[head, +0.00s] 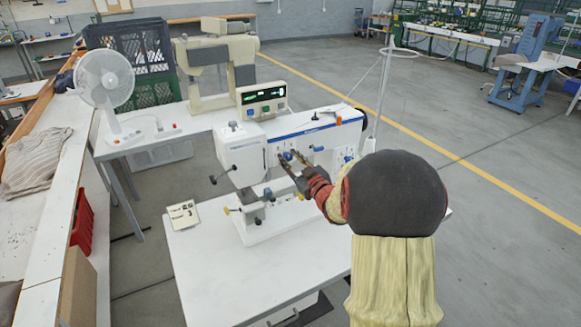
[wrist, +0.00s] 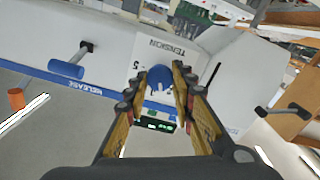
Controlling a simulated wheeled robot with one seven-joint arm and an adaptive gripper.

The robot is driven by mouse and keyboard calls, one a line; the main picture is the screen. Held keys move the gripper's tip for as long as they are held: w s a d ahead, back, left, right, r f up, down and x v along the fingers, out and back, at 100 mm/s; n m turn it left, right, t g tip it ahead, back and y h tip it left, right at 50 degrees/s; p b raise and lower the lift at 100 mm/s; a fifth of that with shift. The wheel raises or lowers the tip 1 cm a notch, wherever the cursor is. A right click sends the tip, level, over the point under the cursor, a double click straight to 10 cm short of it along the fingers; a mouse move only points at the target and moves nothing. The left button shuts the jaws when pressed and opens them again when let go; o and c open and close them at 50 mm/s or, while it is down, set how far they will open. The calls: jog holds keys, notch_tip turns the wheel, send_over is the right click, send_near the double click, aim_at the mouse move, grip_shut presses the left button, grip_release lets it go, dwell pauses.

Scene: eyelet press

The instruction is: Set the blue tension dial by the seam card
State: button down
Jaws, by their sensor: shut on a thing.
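The blue tension dial (wrist: 159,80) sits on the white front of the eyelet press (head: 310,138), under a printed TENSION label (wrist: 165,46). A printed 5 shows beside the dial. My gripper (wrist: 164,72) has one finger on each side of the dial and is shut on it; the fingers hide part of its rim and scale. In the head view my gripper (head: 288,155) reaches the press front from the right. The seam card (head: 183,214) lies on the left of the white table; its writing is too small to read surely.
A blue-ended release lever (wrist: 66,70) sticks out near the dial, with a RELEASE label. A display box (head: 263,97) stands behind the press. A white fan (head: 104,82) stands at the left. The front of the white table (head: 230,275) is clear.

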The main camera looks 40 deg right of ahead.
jog(key=shift+f+n+b, duration=0.15)
jog(key=shift+n+b, duration=2.15)
jog(key=shift+b, duration=0.2)
jog(key=c, duration=1.5)
grip_release()
jog(key=v, duration=1.2)
